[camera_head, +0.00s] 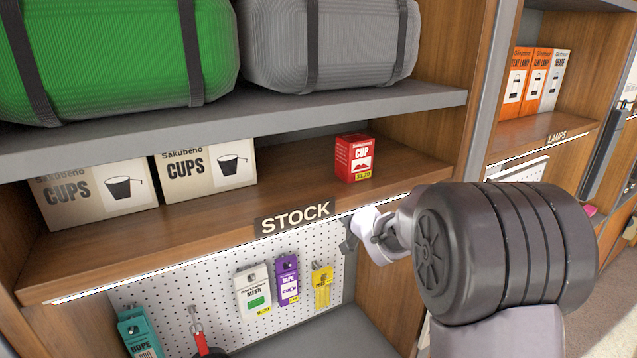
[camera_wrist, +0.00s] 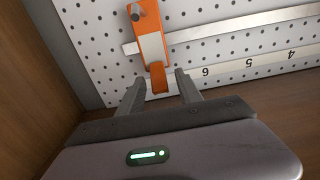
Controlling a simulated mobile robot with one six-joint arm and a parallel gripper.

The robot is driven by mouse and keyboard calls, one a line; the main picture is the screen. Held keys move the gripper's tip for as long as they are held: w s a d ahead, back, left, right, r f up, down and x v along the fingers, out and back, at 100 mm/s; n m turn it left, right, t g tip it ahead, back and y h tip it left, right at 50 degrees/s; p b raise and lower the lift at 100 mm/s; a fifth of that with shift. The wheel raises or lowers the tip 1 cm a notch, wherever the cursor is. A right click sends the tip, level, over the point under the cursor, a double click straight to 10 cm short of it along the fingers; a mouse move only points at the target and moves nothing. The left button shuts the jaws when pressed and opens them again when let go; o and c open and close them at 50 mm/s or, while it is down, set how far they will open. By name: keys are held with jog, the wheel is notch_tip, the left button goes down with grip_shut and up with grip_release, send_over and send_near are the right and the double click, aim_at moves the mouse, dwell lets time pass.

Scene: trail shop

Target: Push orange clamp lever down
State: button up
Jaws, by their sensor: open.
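The orange clamp lever (camera_wrist: 159,78) shows in the wrist view at the top middle, on a clamp fixed to a white pegboard. Its upper part is orange with a grey round pivot, its middle is pale, and its lower end is orange. My gripper (camera_wrist: 158,85) is open in the wrist view. Its two dark fingers stand on either side of the lever's lower end; I cannot tell whether they touch it. In the head view my gripper (camera_head: 352,235) is partly hidden by my arm, in front of the shelf edge near the STOCK sign. The clamp is not visible there.
A light metal rail (camera_wrist: 240,30) and a numbered strip (camera_wrist: 250,64) run across the pegboard. A wooden side wall (camera_wrist: 30,90) stands at the left. In the head view, a red cup box (camera_head: 354,158) sits on the shelf above, and a purple tape pack (camera_head: 287,280) hangs below.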

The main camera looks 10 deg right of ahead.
jog(key=shift+c, duration=0.4)
grip_shut()
